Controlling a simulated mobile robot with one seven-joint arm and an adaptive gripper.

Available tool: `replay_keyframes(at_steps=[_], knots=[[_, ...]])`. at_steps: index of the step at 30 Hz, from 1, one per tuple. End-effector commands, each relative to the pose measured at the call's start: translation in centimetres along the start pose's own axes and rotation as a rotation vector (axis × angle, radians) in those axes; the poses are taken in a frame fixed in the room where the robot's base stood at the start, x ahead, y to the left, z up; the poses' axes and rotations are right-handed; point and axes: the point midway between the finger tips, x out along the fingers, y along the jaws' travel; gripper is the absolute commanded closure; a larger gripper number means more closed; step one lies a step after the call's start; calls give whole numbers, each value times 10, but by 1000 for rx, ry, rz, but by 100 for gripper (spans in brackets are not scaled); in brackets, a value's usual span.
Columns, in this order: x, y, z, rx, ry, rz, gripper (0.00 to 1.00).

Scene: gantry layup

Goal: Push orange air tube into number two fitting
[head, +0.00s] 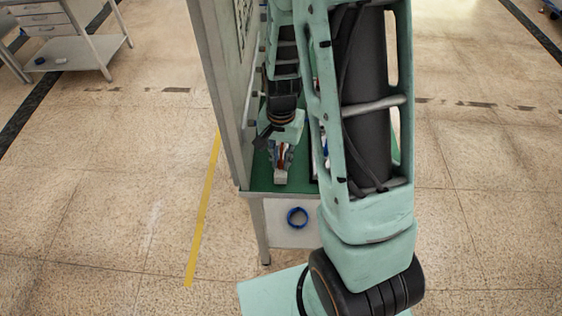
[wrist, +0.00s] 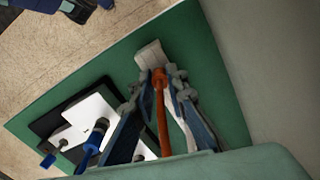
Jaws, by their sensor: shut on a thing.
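The orange air tube (wrist: 161,115) runs lengthwise between the two fingers of my gripper (wrist: 158,78), which is shut on it near the fingertips. In the head view my gripper (head: 282,153) is low over the green bench top, with a little orange showing between its fingers. A pale block (wrist: 151,55) lies just beyond the fingertips; I cannot tell whether the tube touches it. A white plate (wrist: 88,112) on a black base lies left of the fingers and carries grey and blue fittings (wrist: 95,138). No number is readable, so I cannot tell which fitting is number two.
The green bench top (wrist: 190,40) is bare around the pale block. An upright panel (head: 222,80) borders the bench on the left. A blue ring (head: 297,217) is on the bench's front face. A drawer cart (head: 62,45) stands far left.

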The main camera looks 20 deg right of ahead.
Motion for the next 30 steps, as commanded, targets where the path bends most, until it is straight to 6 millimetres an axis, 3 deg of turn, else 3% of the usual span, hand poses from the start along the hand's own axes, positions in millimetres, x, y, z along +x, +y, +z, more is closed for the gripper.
replay_keyframes(at_steps=[8, 13, 22, 30], knots=[[-10, -1, -1, 0, 1, -1, 100], [-33, -1, -1, -2, 4, -3, 100], [-95, 49, -25, 6, 7, -4, 100], [-118, 105, -49, 5, 2, -1, 100]])
